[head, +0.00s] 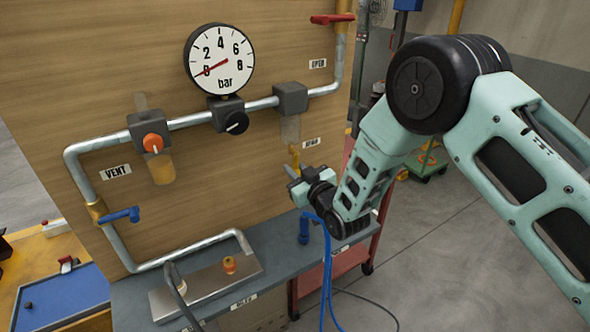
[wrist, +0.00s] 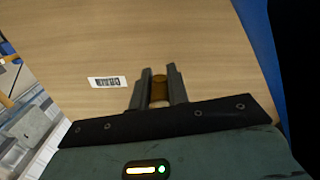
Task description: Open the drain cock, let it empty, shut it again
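The brass drain cock (head: 294,156) hangs below the clear bowl (head: 290,129) of the right-hand grey unit on the panel. My gripper (head: 297,172) is at its lower end. In the wrist view, a brass piece (wrist: 159,89) stands between the two fingers of my gripper (wrist: 159,78). The fingers are parted and flank the brass closely; I cannot tell whether they press on it. The cock's handle position is hidden. No liquid shows clearly in this bowl.
The gauge (head: 220,60) needle points near 0. An amber bowl (head: 161,168) hangs at left. A blue lever (head: 122,215) and a red lever (head: 333,19) sit on the pipes. A blue bottle-like item (head: 304,229) and blue hose (head: 326,265) are below my gripper.

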